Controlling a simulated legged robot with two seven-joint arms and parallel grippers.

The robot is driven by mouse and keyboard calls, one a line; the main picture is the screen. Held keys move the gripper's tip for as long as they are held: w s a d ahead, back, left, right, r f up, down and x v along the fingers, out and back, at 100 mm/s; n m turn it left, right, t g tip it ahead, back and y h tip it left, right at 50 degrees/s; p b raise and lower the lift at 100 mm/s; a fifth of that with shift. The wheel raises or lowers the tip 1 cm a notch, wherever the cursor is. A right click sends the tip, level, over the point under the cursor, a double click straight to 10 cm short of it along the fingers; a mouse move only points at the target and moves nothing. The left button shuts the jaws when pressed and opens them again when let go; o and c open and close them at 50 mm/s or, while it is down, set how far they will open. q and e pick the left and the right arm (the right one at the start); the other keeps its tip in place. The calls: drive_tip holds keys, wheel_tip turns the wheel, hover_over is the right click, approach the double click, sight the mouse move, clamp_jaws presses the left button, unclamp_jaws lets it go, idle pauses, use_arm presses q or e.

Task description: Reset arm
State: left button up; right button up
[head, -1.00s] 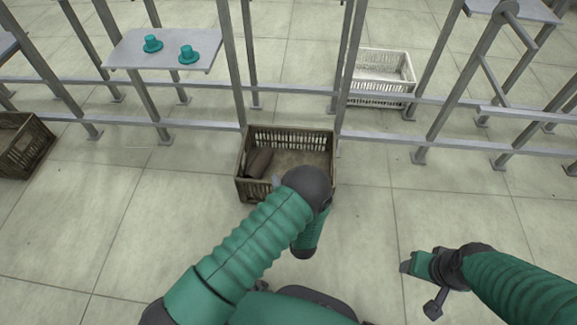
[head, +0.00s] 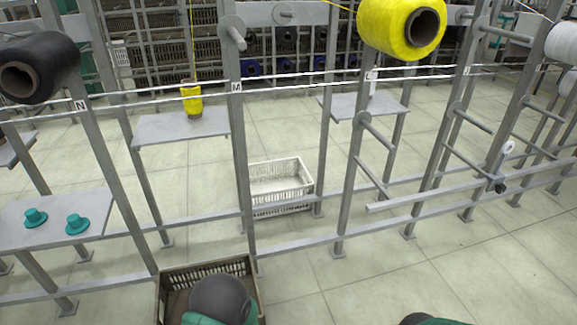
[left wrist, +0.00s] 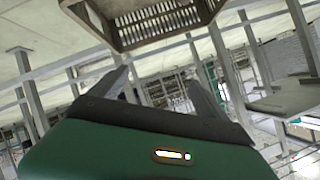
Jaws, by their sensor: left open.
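My left arm (head: 218,298) shows at the bottom of the head view, in front of the brown crate; its gripper is out of that view. In the left wrist view my left gripper (left wrist: 160,84) is open, its two grey fingers spread apart with nothing between them. The brown crate (left wrist: 160,22) shows beyond the fingers at the top of that view, apart from them.
The brown crate (head: 165,290) stands on the floor before the metal rack (head: 240,150). A white crate (head: 262,205) stands behind the rack. Two teal pieces lie on the left shelf (head: 20,238). A yellow spool (head: 385,30) and a dark spool (head: 55,65) hang above. Floor at right is clear.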

use_arm(q)
drive_tip(key=s+d+r+n+g+h+p, duration=0.1)
drive_tip(key=s+d+r+g+h+p, duration=0.15)
drive_tip(key=r+p, duration=1.15)
drive_tip(key=s+d+r+g+h+p, duration=0.2)
drive_tip(key=r+p, duration=0.6)
drive_tip(key=r, duration=1.2)
drive_tip(key=s+a+r+g+p, duration=0.2)
drive_tip(key=s+r+p, duration=0.5)
drive_tip(key=s+r, duration=0.2)
drive_tip(key=s+a+r+g+h+p, duration=0.1)
drive_tip(key=s+a+r+g+p, duration=0.1)
drive_tip(key=s+r+p, duration=0.5)
wheel_tip(320, 180, up, 5)
drive_tip(key=shift+s+a+r+n, duration=0.1)
drive_tip(key=shift+s+a+n, duration=0.25)
drive_tip(key=shift+s, duration=0.55)
drive_tip(key=shift+s+a, duration=0.1)
